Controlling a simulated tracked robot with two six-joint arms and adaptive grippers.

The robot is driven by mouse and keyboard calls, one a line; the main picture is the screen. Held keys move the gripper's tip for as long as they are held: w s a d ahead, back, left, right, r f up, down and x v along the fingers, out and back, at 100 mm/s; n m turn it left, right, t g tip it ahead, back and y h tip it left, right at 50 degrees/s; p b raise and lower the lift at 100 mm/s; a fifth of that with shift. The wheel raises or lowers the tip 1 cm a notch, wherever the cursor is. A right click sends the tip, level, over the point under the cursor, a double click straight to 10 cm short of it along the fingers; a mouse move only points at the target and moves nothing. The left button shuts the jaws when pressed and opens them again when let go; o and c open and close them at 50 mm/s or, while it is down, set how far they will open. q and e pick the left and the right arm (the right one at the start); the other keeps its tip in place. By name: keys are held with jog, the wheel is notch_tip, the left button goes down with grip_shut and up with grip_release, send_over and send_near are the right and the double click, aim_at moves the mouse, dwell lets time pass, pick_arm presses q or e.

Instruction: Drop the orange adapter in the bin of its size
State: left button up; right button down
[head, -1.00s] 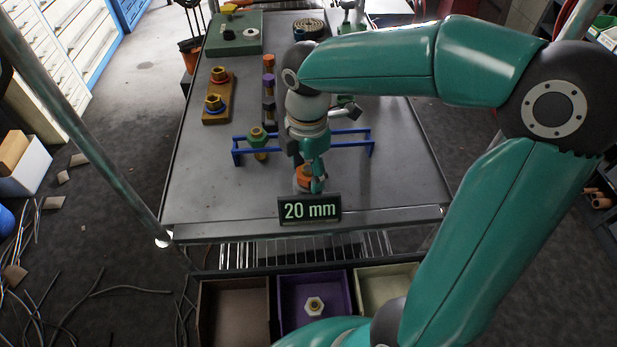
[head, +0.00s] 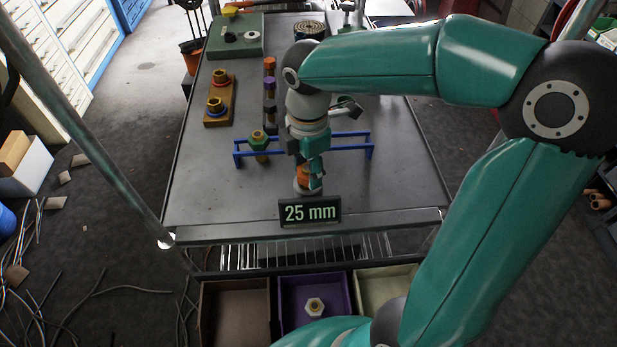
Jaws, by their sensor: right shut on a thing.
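The orange adapter (head: 303,174) is at the front middle of the table, above a pale round base. My right gripper (head: 311,178) comes down over it from above and is shut on it, hiding part of it. I cannot tell whether the adapter touches the base. A dark display (head: 310,212) just in front reads "25 mm". Below the table's front edge stand a brown bin (head: 235,284), a purple bin (head: 345,282) holding a pale hex fitting (head: 314,307), and a cream bin (head: 386,272) partly hidden by my arm. My left gripper is not visible.
A blue rail frame (head: 343,148) crosses the table behind the adapter, with a green hex fitting (head: 258,137) at its left. A wooden block (head: 219,101) with fittings and a row of coloured pieces (head: 269,85) stand farther back. The table's front left is clear.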

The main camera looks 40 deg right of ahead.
aim_at(308, 171)
jog(key=shift+r, duration=0.45)
jog(key=shift+r+p, duration=0.15)
jog(key=shift+p, duration=0.15)
notch_tip(308, 171, up, 6)
jog(key=p, duration=0.5)
jog(key=shift+f, duration=0.2)
